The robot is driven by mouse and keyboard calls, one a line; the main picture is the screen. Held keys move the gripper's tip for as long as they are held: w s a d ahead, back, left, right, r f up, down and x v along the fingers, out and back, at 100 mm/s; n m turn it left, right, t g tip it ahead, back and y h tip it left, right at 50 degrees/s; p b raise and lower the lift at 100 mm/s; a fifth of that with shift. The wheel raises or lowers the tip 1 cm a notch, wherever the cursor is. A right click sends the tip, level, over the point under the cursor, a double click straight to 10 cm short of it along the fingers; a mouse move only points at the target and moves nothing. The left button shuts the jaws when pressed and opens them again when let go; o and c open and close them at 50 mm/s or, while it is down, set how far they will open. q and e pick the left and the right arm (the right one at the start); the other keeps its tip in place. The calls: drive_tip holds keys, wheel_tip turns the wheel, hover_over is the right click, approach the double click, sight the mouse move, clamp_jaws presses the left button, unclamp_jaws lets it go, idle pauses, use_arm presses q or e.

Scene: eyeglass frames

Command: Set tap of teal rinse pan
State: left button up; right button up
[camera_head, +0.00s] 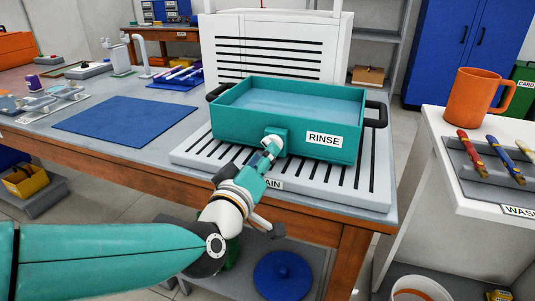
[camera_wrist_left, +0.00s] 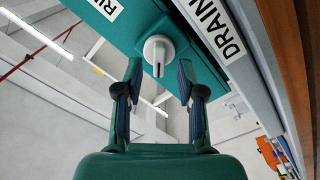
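The teal rinse pan (camera_head: 240,129) sits on a slatted grey drain board (camera_head: 385,185), holds water, and has a RINSE label on its front. Its tap, a white round knob (camera_head: 273,141), is on the front wall. My left gripper (camera_head: 264,158) is at the tap, reaching up from the front. In the left wrist view, the gripper (camera_wrist_left: 160,78) is open, with one finger on each side of the tap (camera_wrist_left: 158,52) and visible gaps between. The tap's pointer is directed towards the palm in that view. My right gripper is not in view.
A blue mat (camera_head: 125,120) lies left of the drain board. On the right, a white counter (camera_head: 450,130) holds an orange mug (camera_head: 478,98) and a tray of brushes. A blue round lid (camera_head: 283,275) is on the shelf below. The DRAIN label and table edge lie close to my gripper.

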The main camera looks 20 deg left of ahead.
use_arm(q)
drive_tip(key=shift+w+d, duration=0.1)
drive_tip(key=shift+w, duration=1.25)
drive_tip(key=shift+c, duration=0.3)
clamp_jaws()
